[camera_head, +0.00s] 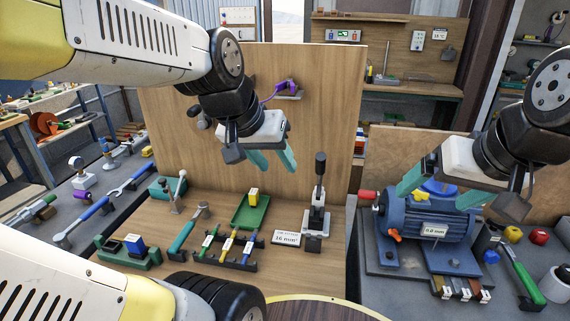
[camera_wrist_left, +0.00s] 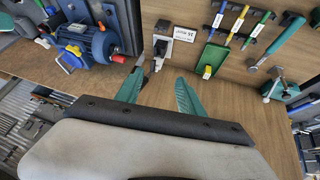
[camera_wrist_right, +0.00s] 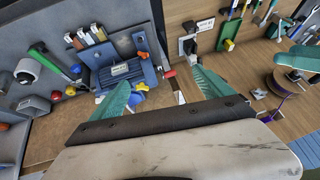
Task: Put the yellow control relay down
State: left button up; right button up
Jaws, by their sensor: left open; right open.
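The yellow control relay (camera_head: 253,195) stands upright in the green tray (camera_head: 247,216), near its back edge, on the wooden bench. In the left wrist view a small yellow and white block (camera_wrist_left: 207,71) shows on the green tray (camera_wrist_left: 213,57). My left gripper (camera_head: 277,170) is open and empty, above and behind the tray, apart from the relay. My right gripper (camera_head: 434,196) is open and empty, in front of the blue motor (camera_head: 430,228) in the picture.
A lever press (camera_head: 317,215) and a 16 mm² sign (camera_head: 287,239) stand right of the tray. Screwdrivers (camera_head: 228,243) lie in a rack before it. A blue block (camera_head: 134,243) sits in a green holder at left. A wooden back panel (camera_head: 330,90) rises behind.

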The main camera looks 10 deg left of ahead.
pick_arm(q)
jog(key=s, duration=0.4)
jog(key=shift+s+d+r, duration=0.2)
jog(key=shift+d+r, duration=0.05)
jog(key=shift+d, duration=0.1)
